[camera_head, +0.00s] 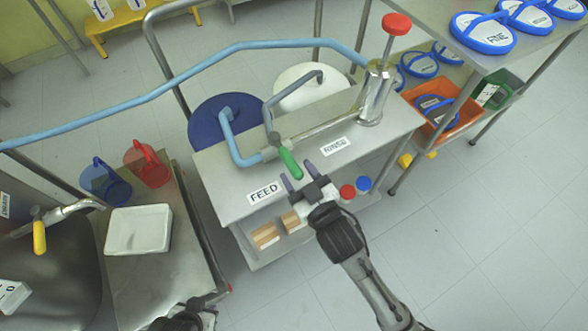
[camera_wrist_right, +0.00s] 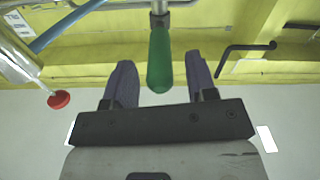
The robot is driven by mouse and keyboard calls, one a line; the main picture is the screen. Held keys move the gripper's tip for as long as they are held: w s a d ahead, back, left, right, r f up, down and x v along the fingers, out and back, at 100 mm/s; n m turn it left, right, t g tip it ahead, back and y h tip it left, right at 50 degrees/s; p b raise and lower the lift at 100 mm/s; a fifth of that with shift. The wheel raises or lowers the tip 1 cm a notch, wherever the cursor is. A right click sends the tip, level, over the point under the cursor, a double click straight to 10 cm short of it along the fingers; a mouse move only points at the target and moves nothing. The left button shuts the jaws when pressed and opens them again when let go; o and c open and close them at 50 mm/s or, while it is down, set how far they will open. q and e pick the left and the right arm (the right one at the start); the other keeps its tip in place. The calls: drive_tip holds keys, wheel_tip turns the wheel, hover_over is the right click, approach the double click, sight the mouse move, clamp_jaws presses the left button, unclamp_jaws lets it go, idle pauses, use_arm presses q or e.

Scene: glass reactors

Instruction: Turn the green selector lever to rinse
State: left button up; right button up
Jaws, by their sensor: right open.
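The green selector lever (camera_head: 290,163) is on the pipe valve above the steel bench, its free end pointing toward the bench's front edge. It lies between the FEED label (camera_head: 264,192) on the left and the RINSE label (camera_head: 337,146) on the right. My right gripper (camera_head: 297,177) is open, with its fingers around the lever's end. In the right wrist view the lever (camera_wrist_right: 160,60) stands between the two spread fingers, with a gap on each side. My left gripper (camera_head: 185,318) shows only as a dark part at the bottom edge; its jaws cannot be made out.
A blue hose (camera_head: 150,95) runs left from the bench. A steel cylinder with a red knob (camera_head: 396,24) rises at the bench's right. Red and blue caps (camera_head: 348,191) are below the front edge. A white tray (camera_head: 138,230) sits on the left table.

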drive_tip(key=shift+x, duration=1.05)
clamp_jaws()
